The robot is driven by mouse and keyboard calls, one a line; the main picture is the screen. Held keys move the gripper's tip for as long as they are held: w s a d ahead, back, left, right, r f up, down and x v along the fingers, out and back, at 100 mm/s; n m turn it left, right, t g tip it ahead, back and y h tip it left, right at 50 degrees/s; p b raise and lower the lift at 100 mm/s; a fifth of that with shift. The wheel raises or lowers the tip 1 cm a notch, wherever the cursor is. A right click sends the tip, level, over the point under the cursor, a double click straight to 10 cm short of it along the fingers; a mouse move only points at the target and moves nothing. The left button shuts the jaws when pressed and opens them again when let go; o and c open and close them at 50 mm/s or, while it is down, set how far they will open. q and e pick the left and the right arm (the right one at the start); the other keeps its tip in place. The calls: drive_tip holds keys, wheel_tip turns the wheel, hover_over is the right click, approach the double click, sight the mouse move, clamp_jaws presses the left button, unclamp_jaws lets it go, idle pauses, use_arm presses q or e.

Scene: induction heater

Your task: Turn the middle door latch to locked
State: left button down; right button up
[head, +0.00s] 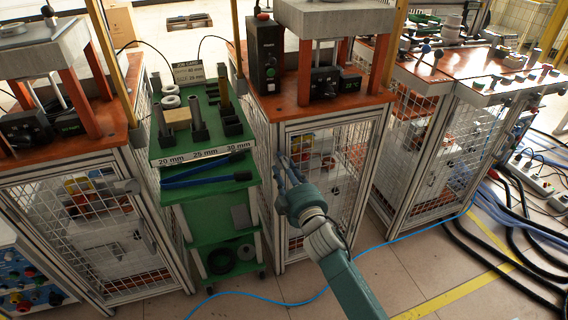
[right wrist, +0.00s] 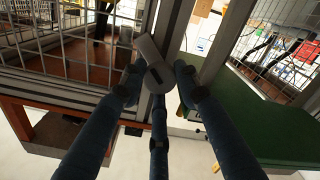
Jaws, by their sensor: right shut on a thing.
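The middle cabinet's mesh door (head: 335,155) stands below an orange top in the head view. My right gripper (head: 287,166) is at the upper left edge of this door, on the frame post. In the right wrist view the grey door latch (right wrist: 152,62), a short bar with a rounded, slotted end, sits on the frame. The fingers of my right gripper (right wrist: 158,82) are closed around the latch's rounded end. In the head view the latch is hidden by the gripper. My left gripper is not in view.
A green cart (head: 205,190) with rods and rings stands close to the left of the middle cabinet. More mesh cabinets stand left and right. A blue cable (head: 385,243) lies on the floor, and black hoses (head: 510,240) lie at the right.

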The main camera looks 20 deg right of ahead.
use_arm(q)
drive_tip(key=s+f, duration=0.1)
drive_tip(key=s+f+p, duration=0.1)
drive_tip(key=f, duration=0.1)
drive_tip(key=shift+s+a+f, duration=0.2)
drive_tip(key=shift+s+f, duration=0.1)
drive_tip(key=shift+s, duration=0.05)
use_arm(e)
drive_tip(key=n, duration=0.9)
drive_tip(key=shift+d+f, duration=0.2)
drive_tip(key=shift+f, duration=0.05)
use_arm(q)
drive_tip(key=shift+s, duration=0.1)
use_arm(e)
drive_tip(key=shift+n, duration=0.3)
drive_tip(key=o, duration=1.1)
drive_tip(key=shift+d+r, duration=0.1)
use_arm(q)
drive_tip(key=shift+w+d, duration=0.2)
use_arm(e)
drive_tip(key=shift+s+r, duration=0.1)
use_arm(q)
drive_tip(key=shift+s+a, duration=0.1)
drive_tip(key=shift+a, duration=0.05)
use_arm(e)
drive_tip(key=s, duration=1.2)
drive_tip(key=shift+d, duration=0.15)
